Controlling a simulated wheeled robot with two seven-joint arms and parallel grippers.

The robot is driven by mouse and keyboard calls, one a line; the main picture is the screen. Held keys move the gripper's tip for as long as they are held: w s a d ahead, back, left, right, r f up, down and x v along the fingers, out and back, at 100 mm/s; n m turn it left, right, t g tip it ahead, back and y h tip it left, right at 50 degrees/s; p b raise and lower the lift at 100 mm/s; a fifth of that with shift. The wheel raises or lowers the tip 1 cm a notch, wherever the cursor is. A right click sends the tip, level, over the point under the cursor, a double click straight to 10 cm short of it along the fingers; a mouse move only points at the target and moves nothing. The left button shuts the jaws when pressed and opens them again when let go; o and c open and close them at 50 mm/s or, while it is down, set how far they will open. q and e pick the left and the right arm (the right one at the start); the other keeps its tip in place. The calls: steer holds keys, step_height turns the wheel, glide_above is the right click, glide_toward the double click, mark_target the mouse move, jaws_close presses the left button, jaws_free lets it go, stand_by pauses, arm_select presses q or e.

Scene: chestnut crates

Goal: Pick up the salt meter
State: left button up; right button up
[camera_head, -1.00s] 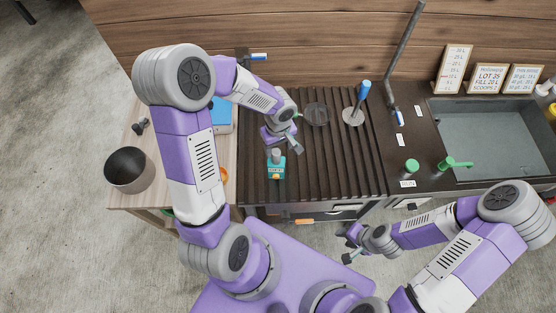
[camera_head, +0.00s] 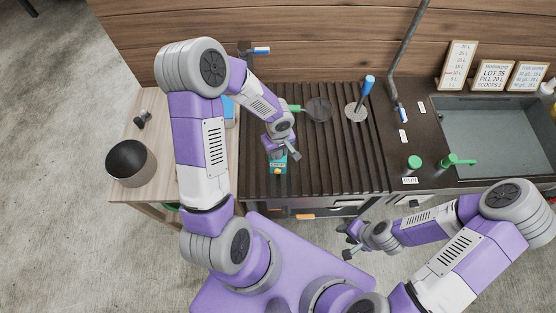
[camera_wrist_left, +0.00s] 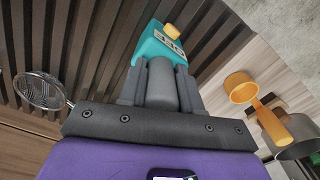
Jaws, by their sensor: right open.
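The salt meter (camera_head: 278,168), a teal box with a small display, a yellow knob and a grey cylindrical grip, is at the front left of the dark slatted surface. It also shows in the left wrist view (camera_wrist_left: 160,46). My left gripper (camera_head: 283,153) is down at the meter. In the left wrist view its two dark fingers (camera_wrist_left: 162,88) stand on either side of the grey grip, very close to it. I cannot tell whether they press on it. My right gripper (camera_head: 346,243) is open and empty, in front of the counter and away from the meter.
A sieve (camera_head: 318,109) and a blue-handled tool with a round disc (camera_head: 356,112) lie behind on the slats. An orange scoop (camera_wrist_left: 240,88) and a grey pot (camera_head: 131,163) are on the left. The sink (camera_head: 495,138) is at the right.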

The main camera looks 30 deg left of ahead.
arm_select(q)
jaws_close()
steer(key=shift+r, duration=0.1)
